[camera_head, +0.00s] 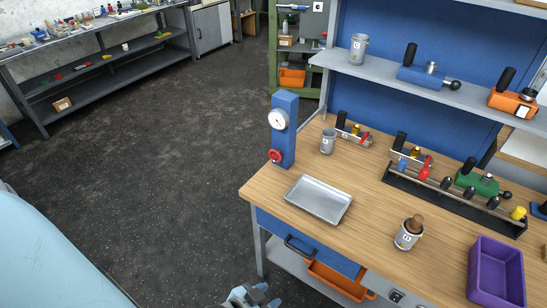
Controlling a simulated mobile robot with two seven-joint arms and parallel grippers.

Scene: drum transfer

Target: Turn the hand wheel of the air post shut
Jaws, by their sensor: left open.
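The air post (287,148) is a blue upright block at the left back of the wooden workbench. A round white gauge (278,119) sits high on its front face. The small red hand wheel (275,156) sits low on the same face, clear of any gripper. My left gripper (257,295) shows at the bottom edge, partly cut off by the frame. It is open, below the bench top and in front of the bench's left end, well apart from the wheel. My right gripper is not in view.
A silver tray (319,199) lies on the bench (370,213) in front of the post. A grey cup (328,141) stands right of the post. A drawer handle (299,246) sticks out in front. A purple bin (496,272) is at right. Open floor lies left.

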